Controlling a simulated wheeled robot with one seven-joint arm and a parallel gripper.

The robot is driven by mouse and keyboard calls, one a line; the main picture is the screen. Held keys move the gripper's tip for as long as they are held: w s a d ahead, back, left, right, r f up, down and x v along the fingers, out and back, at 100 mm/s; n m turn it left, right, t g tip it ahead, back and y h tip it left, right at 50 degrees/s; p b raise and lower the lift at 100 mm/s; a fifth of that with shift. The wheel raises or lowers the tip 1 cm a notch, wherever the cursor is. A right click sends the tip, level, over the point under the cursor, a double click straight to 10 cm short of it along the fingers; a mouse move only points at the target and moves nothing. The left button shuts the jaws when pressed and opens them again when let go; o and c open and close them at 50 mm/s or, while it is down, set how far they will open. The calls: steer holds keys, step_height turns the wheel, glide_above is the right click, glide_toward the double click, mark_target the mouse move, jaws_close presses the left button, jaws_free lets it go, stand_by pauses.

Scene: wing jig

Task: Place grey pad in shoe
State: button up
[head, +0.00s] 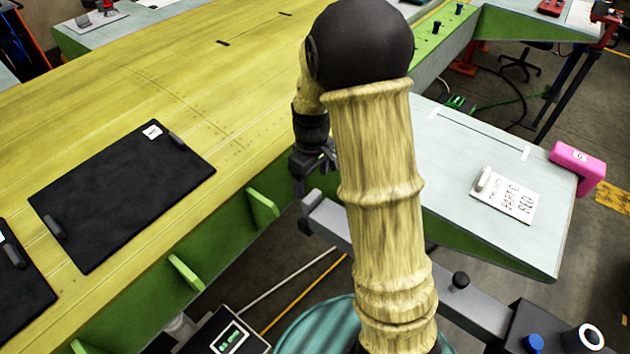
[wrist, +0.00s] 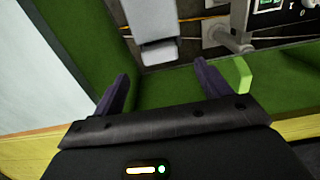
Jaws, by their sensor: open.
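My gripper (head: 308,168) hangs beside the near edge of the yellow wing, partly behind my arm in the head view. In the wrist view my gripper (wrist: 163,84) is open, with two dark purple fingers apart and nothing between their tips. A grey bar (head: 335,228) ends in a small upright block (head: 311,200) just below my gripper. A light grey block (wrist: 158,53) shows beyond the fingertips in the wrist view, apparently at that bar's end. I cannot tell for sure which piece is the grey pad or the shoe.
Black mats (head: 120,195) with handles lie on the yellow wing (head: 200,75). Green brackets (head: 187,272) stick out below its edge. A pale table (head: 450,160) at the right holds a lettered white plate (head: 505,197) and a pink block (head: 577,165). A display box (head: 228,335) stands low in front.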

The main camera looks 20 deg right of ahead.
steer(key=shift+s+r+m, duration=0.3)
steer(key=shift+s, duration=0.05)
steer(key=s+r+m+t, duration=0.1)
steer(key=s+r+m, duration=0.1)
steer(key=s, duration=0.5)
steer(key=s+r+m+t, duration=0.1)
steer(key=s+r+m, duration=0.1)
steer(key=s+m, duration=0.2)
steer(key=s, duration=0.2)
steer(key=shift+s+r+m+t, duration=0.3)
steer(key=shift+s, duration=0.05)
